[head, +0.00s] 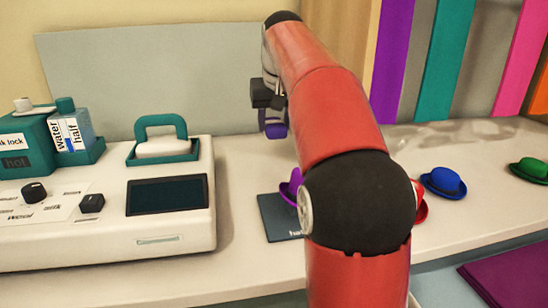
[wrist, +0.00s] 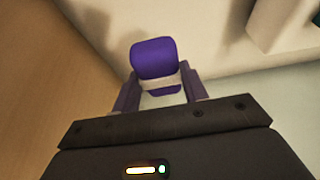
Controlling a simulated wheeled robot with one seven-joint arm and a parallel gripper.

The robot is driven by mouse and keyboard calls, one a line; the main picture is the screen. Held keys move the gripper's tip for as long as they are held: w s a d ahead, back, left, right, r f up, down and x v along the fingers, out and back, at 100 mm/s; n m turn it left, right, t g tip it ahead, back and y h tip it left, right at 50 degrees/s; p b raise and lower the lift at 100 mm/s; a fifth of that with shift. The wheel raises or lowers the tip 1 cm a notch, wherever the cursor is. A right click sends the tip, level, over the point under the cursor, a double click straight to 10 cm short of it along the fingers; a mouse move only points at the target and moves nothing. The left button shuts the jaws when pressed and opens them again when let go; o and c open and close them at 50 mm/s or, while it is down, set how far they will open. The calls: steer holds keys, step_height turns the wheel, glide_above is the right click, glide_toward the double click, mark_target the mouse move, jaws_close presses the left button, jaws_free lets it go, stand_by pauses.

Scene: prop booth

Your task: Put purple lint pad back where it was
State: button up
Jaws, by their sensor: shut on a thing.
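The purple lint pad (wrist: 154,58) is between the fingers of my gripper (wrist: 160,90) in the wrist view, with a pale band across its lower part. My gripper is shut on it. In the head view the pad (head: 276,131) shows as a small purple piece below my gripper (head: 271,117), in front of the grey back panel and above the rear of the counter. Part of it is hidden by the fingers. I cannot tell its former place from these frames.
A white machine (head: 172,229) with a teal-handled piece (head: 163,150) stands left. A dark mat (head: 278,228) with a purple hat (head: 291,187) is partly behind my arm. A blue hat (head: 443,183) and green hat (head: 530,170) sit right. The rear counter beside the machine looks clear.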

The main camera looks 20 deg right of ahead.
mark_target(277, 128)
steer(key=shift+f+b, duration=0.45)
steer(key=shift+f, duration=3.1)
steer(key=shift+f, duration=0.15)
steer(key=o, duration=0.9)
steer(key=shift+f+b, duration=0.15)
steer(key=shift+b, duration=0.25)
steer(key=p+v, duration=0.1)
steer(key=v, duration=0.7)
steer(key=shift+s, duration=0.1)
steer(key=shift+a, duration=0.1)
